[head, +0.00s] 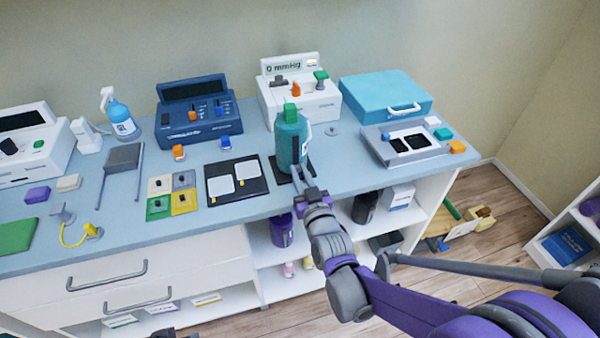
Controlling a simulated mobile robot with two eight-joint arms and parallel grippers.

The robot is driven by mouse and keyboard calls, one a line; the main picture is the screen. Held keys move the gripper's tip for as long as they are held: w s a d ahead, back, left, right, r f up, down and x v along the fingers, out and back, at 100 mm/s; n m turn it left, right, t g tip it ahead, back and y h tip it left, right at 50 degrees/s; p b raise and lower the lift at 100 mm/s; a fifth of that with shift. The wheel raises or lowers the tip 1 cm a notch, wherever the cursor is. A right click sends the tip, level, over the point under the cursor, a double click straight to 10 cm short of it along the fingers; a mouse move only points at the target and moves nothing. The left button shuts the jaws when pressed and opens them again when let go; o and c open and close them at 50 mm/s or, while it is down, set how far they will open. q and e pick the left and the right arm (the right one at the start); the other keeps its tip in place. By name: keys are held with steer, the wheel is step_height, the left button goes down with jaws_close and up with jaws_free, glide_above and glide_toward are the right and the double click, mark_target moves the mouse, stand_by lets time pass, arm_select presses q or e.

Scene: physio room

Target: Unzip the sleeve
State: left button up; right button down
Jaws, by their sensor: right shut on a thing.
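The sleeve (288,148) is a teal upright cylinder with a green piece on top, standing on the counter near its front edge. A dark strip runs down its right front side. My right gripper (299,170) reaches up from the lower right to the front of the sleeve, low on the dark strip. It is shut on a small part there, which I take to be the zip pull; the fingers hide it. How far the zip is open cannot be told. My left gripper is not clearly in view.
A black mat with two white pads (236,178) lies left of the sleeve. A white mmHg device (310,104) stands behind it, and a grey tray (375,147) and blue case (385,98) are to the right. A blue spray bottle (121,120) stands far left.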

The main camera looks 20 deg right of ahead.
mark_target(296, 137)
step_height(296, 137, up, 9)
steer(key=p, duration=0.6)
steer(key=shift+p, duration=0.35)
steer(key=c, duration=0.8)
jaws_free()
steer(key=s, duration=1.1)
steer(key=shift+d, duration=0.15)
steer(key=shift+w+f, duration=0.1)
